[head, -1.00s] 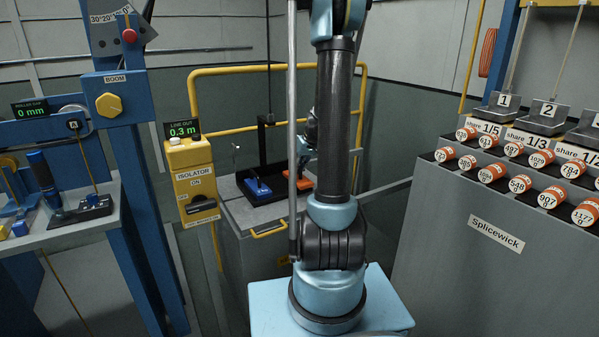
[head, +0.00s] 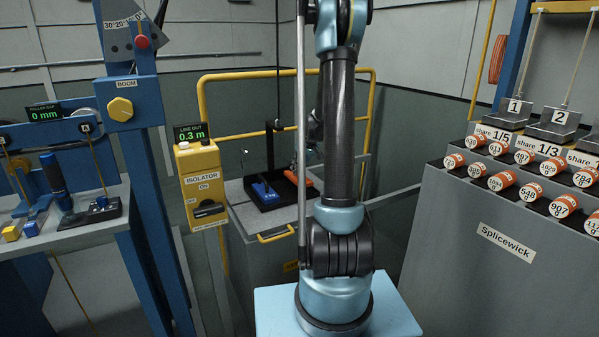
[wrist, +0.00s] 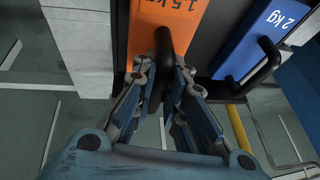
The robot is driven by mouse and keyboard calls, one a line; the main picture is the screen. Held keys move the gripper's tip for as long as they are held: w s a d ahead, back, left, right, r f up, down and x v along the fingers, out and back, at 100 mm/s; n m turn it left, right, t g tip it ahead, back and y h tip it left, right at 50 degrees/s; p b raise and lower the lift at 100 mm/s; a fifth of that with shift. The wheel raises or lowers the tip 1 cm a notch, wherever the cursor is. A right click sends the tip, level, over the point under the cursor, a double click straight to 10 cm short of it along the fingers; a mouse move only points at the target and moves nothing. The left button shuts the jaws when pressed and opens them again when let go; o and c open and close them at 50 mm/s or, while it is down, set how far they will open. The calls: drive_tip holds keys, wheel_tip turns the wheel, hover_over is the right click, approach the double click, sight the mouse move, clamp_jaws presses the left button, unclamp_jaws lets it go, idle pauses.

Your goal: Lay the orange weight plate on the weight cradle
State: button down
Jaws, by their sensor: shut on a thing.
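The orange weight plate (wrist: 165,22), marked 1.5 kg, is at the top of the wrist view with a dark handle (wrist: 166,48). My gripper (wrist: 163,85) is shut on this handle. In the head view the orange plate (head: 301,179) shows at the black tray on a grey cabinet, partly behind my arm. I cannot tell whether it rests there or is slightly raised. A blue 2 kg plate (wrist: 262,38) lies beside it, and it also shows in the head view (head: 263,190). No part is labelled as the weight cradle, so I cannot tell which it is.
The black tray (head: 262,205) has an upright black post (head: 270,150). A yellow rail (head: 235,78) runs behind it. The yellow isolator box (head: 202,180) stands to its left. Several orange-wrapped cylinders (head: 503,179) line the grey console at right.

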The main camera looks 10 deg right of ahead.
drive_tip(key=shift+w+a, duration=0.15)
drive_tip(key=shift+w, duration=0.4)
drive_tip(key=shift+f, duration=1.05)
drive_tip(key=shift+f, duration=0.8)
drive_tip(key=c, duration=1.5)
unclamp_jaws()
drive_tip(key=shift+c, duration=0.2)
drive_tip(key=shift+s, duration=0.1)
